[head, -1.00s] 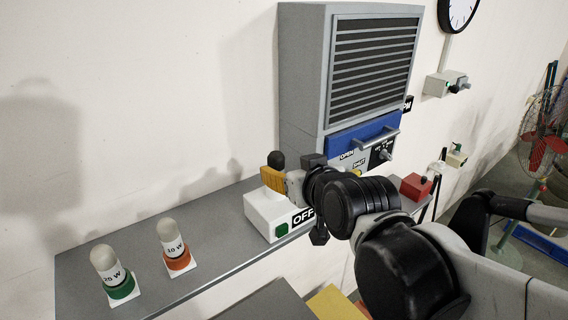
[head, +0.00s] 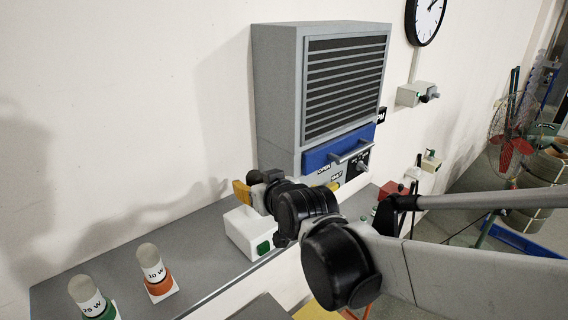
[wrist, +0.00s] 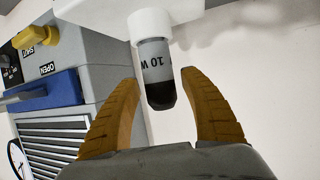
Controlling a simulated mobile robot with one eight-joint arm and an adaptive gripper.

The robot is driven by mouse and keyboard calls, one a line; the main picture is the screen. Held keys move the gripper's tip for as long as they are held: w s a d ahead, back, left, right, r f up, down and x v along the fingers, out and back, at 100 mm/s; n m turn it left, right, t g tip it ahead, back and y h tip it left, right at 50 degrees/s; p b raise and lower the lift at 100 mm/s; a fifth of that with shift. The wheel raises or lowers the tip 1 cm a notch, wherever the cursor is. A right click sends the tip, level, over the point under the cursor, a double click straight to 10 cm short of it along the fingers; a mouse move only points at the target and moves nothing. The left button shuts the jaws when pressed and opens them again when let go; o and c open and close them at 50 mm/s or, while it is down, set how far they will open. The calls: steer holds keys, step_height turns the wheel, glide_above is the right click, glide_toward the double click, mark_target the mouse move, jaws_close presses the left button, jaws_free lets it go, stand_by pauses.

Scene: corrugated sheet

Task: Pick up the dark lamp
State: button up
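The dark lamp (wrist: 157,75) shows in the wrist view, upside down there, with a black tip and a white band reading "10 W". It stands in the white box (wrist: 105,15). My gripper (wrist: 159,84) is open, with its yellow fingers on either side of the lamp and visible gaps between them and it. In the head view my gripper (head: 246,189) is just above the white box (head: 241,236) on the shelf, and it hides the dark lamp.
Two pale lamps, one with an orange base (head: 158,286) and one with a green base (head: 98,308), stand on the grey shelf (head: 200,250) to the left. A grey louvred cabinet (head: 278,95) with a blue handle panel (head: 335,148) stands behind my gripper.

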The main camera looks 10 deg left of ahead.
steer(key=c, duration=0.9)
steer(key=shift+c, duration=0.2)
